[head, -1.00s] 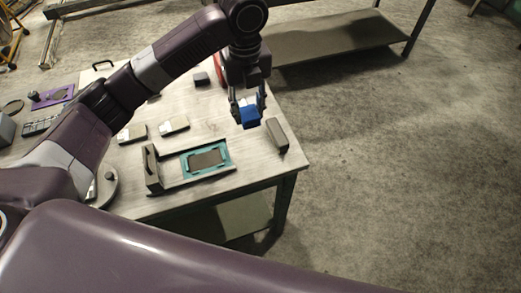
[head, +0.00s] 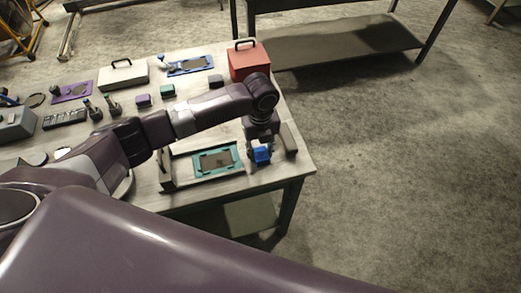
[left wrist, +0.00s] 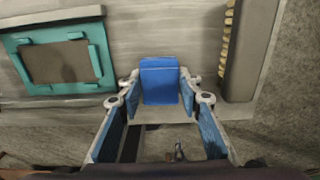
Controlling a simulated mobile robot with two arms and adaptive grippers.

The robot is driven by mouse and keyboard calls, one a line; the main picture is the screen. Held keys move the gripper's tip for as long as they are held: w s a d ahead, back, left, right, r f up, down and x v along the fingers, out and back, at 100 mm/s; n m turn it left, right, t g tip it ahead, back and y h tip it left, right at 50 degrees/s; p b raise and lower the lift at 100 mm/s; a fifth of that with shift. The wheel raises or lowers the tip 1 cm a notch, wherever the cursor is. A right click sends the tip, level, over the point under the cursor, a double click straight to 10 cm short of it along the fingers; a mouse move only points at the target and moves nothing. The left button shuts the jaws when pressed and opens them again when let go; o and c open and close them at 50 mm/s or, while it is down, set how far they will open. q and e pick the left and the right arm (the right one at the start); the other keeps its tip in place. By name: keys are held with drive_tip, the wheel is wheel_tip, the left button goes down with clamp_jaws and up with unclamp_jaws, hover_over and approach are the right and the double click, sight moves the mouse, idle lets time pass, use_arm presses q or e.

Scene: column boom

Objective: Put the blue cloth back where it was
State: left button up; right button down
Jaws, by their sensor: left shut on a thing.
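The blue cloth (head: 262,155) is a small block-like blue piece at the right end of the workbench, between the teal-framed plate and a long grey-brown block. My left gripper (head: 260,147) is shut on it, from above. In the left wrist view the cloth (left wrist: 160,82) sits between the two fingertips (left wrist: 160,90), over the pale bench top near its front edge. I cannot tell whether the cloth touches the bench. My right gripper is not in view.
The teal-framed plate (head: 228,168) lies left of the cloth, and the grey-brown block (head: 288,138), bristled along one side in the wrist view, stands right of it. A red box (head: 249,62), a white box (head: 123,75) and small items stand farther back. Open floor lies right.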

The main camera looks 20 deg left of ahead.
sight(261, 153)
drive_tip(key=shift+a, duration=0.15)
use_arm(q)
drive_tip(key=shift+f, duration=0.15)
drive_tip(key=o, duration=1)
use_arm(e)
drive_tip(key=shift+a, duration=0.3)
use_arm(q)
drive_tip(key=shift+r, duration=0.2)
wheel_tip(261, 153, up, 12)
drive_tip(key=shift+b, duration=1.15)
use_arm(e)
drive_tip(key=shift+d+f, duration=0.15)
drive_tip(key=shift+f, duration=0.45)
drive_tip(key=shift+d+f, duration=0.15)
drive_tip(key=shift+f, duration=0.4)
